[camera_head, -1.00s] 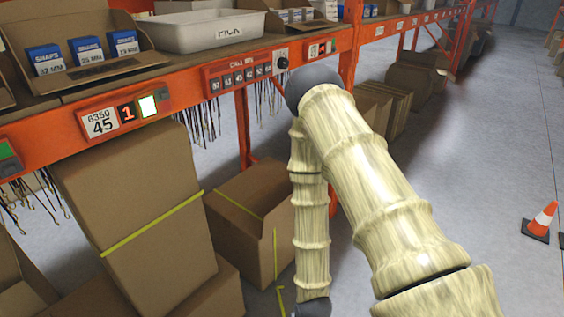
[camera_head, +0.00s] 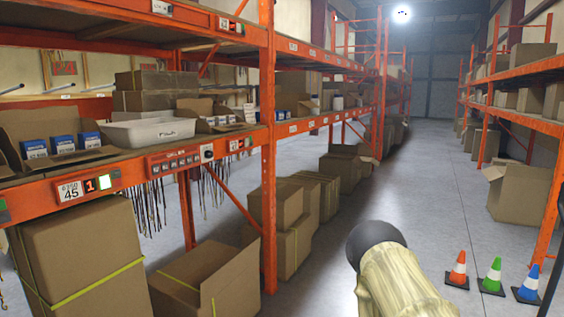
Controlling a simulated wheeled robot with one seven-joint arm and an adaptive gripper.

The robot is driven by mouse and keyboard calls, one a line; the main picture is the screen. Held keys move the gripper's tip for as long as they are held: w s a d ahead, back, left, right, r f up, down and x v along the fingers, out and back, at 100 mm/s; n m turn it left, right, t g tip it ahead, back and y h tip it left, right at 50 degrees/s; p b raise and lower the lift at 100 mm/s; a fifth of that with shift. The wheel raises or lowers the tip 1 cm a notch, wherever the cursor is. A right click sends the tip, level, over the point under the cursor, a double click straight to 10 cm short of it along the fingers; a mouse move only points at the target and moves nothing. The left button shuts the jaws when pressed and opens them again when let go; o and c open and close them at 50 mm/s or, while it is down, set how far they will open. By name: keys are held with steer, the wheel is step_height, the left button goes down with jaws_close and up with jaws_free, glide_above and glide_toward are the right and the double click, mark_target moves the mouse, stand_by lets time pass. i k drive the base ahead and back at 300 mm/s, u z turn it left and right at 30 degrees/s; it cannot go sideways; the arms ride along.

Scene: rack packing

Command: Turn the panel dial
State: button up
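The panel dial (camera_head: 207,153) is a small round dark knob on a light plate. My arm (camera_head: 395,275) shows at the bottom, right of the middle, in the aisle and well apart from the dial. My gripper is out of view. The dial's pointer is too small to read.
A white tray (camera_head: 150,131) and boxes of blue packs stand on the shelf above the panel. Brown cartons (camera_head: 90,250) fill the floor under the rack. Three cones, orange (camera_head: 458,272), green (camera_head: 492,277) and blue (camera_head: 527,285), stand at right. The aisle (camera_head: 420,180) is open.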

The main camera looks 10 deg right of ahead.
mark_target(208, 154)
steer(key=z, duration=0.9)
steer(key=i, duration=1.05)
steer(key=u, duration=0.8)
steer(key=i, duration=0.65)
steer(key=u, duration=0.75)
